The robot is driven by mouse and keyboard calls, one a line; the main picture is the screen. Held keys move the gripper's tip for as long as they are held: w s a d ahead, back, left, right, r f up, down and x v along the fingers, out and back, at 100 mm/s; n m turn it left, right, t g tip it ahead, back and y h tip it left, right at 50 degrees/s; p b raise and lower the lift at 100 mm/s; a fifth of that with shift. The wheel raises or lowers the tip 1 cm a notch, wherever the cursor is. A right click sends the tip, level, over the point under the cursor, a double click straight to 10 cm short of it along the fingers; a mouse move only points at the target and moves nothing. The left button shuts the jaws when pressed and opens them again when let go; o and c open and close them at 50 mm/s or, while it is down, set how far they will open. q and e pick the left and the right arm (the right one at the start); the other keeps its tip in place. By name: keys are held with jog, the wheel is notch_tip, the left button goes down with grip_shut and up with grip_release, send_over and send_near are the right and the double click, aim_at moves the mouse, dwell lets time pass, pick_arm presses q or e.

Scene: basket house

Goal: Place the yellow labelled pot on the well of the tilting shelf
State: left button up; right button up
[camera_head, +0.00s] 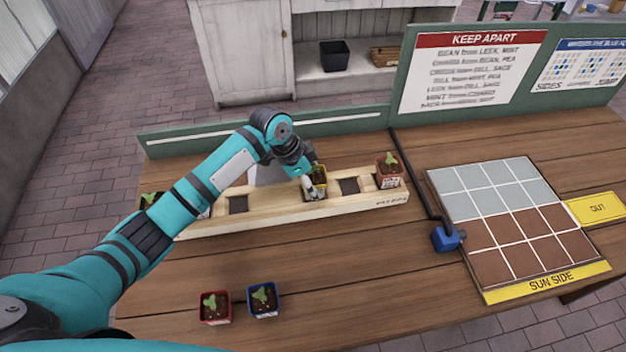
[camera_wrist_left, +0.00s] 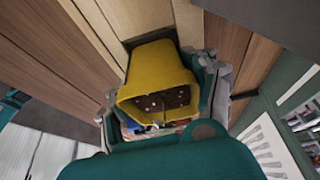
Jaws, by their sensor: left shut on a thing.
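The yellow pot (camera_head: 321,177) is at the middle of the long wooden tilting shelf (camera_head: 280,214), with dark soil and a small plant inside. My left gripper (camera_head: 308,187) is shut on it, with fingers on both sides. In the left wrist view the yellow pot (camera_wrist_left: 158,68) sits between the fingers, and a dark well edge (camera_wrist_left: 145,40) shows at its base. I cannot tell whether the pot is seated in the well or just above it. Dark empty wells (camera_head: 238,204) (camera_head: 349,186) lie on either side. My right gripper is out of view.
A reddish-brown pot (camera_head: 390,178) stands at the shelf's right end; another pot (camera_head: 151,200) is at the left end, partly hidden by my arm. Red (camera_head: 215,308) and blue (camera_head: 263,300) pots stand in front. A tile grid (camera_head: 515,222) and blue device (camera_head: 446,239) are right.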

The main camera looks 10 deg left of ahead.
pick_arm(q)
jog(key=shift+f, duration=0.2)
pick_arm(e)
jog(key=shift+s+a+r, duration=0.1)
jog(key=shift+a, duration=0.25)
pick_arm(q)
jog(key=o, duration=1.5)
jog(key=shift+f, duration=0.1)
jog(key=shift+c, duration=0.2)
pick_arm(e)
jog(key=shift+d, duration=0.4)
pick_arm(q)
jog(key=b+v, duration=0.1)
jog(key=v, duration=1.1)
jog(key=shift+b, duration=0.3)
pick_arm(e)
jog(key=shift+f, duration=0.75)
